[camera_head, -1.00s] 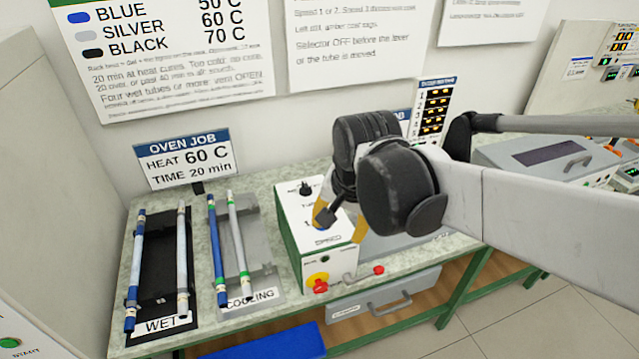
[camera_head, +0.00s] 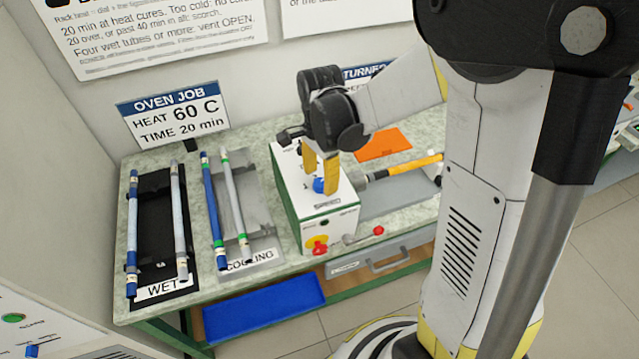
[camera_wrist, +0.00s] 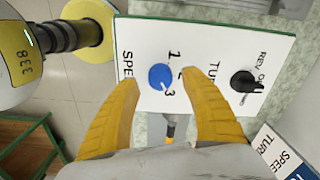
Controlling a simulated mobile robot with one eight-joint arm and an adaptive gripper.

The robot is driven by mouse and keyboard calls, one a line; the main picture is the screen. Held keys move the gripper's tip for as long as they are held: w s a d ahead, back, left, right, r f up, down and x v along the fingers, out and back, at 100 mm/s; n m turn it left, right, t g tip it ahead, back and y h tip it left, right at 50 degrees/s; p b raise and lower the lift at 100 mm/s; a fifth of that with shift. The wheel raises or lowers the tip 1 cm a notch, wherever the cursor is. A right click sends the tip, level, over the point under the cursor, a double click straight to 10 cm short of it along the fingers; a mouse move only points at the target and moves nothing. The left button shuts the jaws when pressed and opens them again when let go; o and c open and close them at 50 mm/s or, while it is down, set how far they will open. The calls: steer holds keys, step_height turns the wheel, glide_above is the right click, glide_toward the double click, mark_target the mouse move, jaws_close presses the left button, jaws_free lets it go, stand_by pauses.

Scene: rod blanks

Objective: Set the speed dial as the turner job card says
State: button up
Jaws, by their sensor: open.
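The speed dial is a small blue knob (camera_wrist: 160,77) on the white top of the turner box (camera_head: 315,212); it also shows in the head view (camera_head: 319,186). Numerals 1, 2 and 3 are printed beside it. Its pale mark seems to face the 3. My gripper (camera_wrist: 162,100) is open, its yellow fingers apart on either side of the dial in the wrist view; I cannot tell whether they touch it. The turner job card (camera_head: 368,72) is mostly hidden behind my arm; its edge shows in the wrist view (camera_wrist: 278,150), with its setting unreadable.
A black selector knob (camera_wrist: 244,82) stands on the same box top. A red-knobbed lever (camera_head: 378,230) and red stop button (camera_head: 319,246) are at the front. The WET rack (camera_head: 153,215) and COOLING rack (camera_head: 262,215) hold tubes at left. A blue tray (camera_head: 262,309) is below.

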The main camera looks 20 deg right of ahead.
steer(key=shift+f, duration=1.1)
jaws_close()
